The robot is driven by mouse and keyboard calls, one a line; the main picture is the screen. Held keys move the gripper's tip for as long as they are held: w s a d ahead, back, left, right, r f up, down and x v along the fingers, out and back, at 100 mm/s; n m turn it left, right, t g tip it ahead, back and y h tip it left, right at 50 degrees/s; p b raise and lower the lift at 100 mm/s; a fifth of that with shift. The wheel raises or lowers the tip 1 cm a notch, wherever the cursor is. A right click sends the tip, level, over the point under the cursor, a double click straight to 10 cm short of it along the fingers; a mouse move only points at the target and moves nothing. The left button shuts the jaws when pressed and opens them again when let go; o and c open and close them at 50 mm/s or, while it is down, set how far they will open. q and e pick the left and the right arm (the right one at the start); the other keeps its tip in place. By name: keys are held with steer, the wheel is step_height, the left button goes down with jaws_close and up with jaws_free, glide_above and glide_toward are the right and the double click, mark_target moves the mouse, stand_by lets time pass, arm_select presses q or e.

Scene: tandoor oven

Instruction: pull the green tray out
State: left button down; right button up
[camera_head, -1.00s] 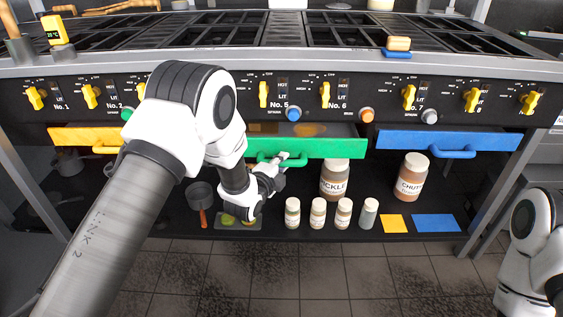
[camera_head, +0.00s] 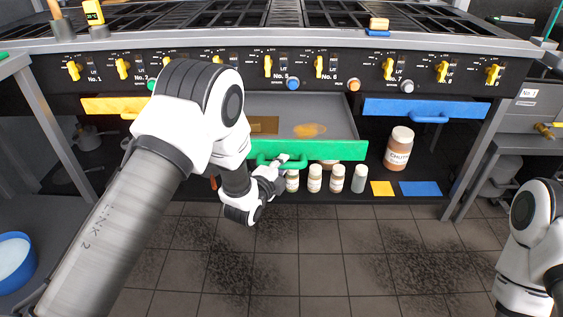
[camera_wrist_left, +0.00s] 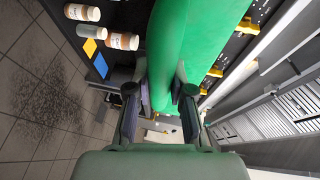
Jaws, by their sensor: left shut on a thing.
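The green tray (camera_head: 333,151) is a wide grey drawer with a green front, and it stands out from under the stove. Its grey inside shows an orange-brown stain and a brown patch. My left gripper (camera_head: 281,173) is shut on the tray's green handle (camera_head: 268,161). The left wrist view shows the two fingers (camera_wrist_left: 160,97) on either side of the green handle (camera_wrist_left: 165,62). My right arm shows at the right edge of the head view, but its gripper is out of frame.
A yellow tray (camera_head: 108,106) and a blue tray (camera_head: 436,109) flank the green one. Small jars (camera_head: 337,178) and a chutney jar (camera_head: 399,149) stand on the low shelf. Open tiled floor (camera_head: 330,250) lies in front. A blue bucket (camera_head: 14,262) is at the left.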

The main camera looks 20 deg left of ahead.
stand_by(0.3)
arm_select(q)
steer(key=c, duration=1)
jaws_free()
steer(key=shift+s, duration=0.1)
steer(key=v, duration=1.2)
steer(key=shift+f, duration=0.1)
